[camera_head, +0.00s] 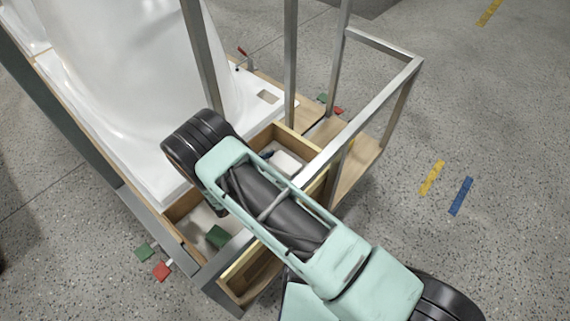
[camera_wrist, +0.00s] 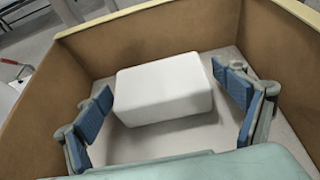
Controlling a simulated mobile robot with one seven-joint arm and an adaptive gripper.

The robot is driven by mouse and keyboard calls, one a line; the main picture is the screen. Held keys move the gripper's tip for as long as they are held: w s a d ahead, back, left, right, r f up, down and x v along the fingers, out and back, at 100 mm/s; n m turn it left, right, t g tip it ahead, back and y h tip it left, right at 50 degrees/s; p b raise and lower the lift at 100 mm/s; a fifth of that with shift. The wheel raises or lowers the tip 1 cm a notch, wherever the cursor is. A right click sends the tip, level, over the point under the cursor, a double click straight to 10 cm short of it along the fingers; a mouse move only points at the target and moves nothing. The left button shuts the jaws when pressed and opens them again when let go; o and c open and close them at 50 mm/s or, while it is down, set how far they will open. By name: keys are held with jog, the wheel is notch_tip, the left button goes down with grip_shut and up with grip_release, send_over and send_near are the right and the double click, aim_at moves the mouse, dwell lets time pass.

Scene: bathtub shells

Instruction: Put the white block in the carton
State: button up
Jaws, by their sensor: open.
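The white block (camera_wrist: 165,102) lies flat on the pale floor of an open brown-walled box (camera_wrist: 260,40) in the wrist view. This box may be the carton; I cannot tell for sure. My gripper (camera_wrist: 163,84) is open, with one blue-padded finger on each side of the block and visible gaps at both sides. In the head view the block (camera_head: 289,161) shows partly inside the box (camera_head: 276,130), and my arm hides much of it.
A metal frame (camera_head: 365,105) rises close to the box and my arm. A white bathtub shell (camera_head: 130,80) stands at left. A green block (camera_head: 217,237) lies in a nearby compartment. The speckled floor at right is mostly clear.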

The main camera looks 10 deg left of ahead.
aim_at(281, 166)
jog(key=shift+r, duration=0.1)
jog(key=shift+s+a+r+p, duration=0.15)
jog(key=shift+s+r+p, duration=0.05)
jog(key=shift+p, duration=0.1)
jog(key=p+v, duration=0.1)
jog(key=v, duration=0.6)
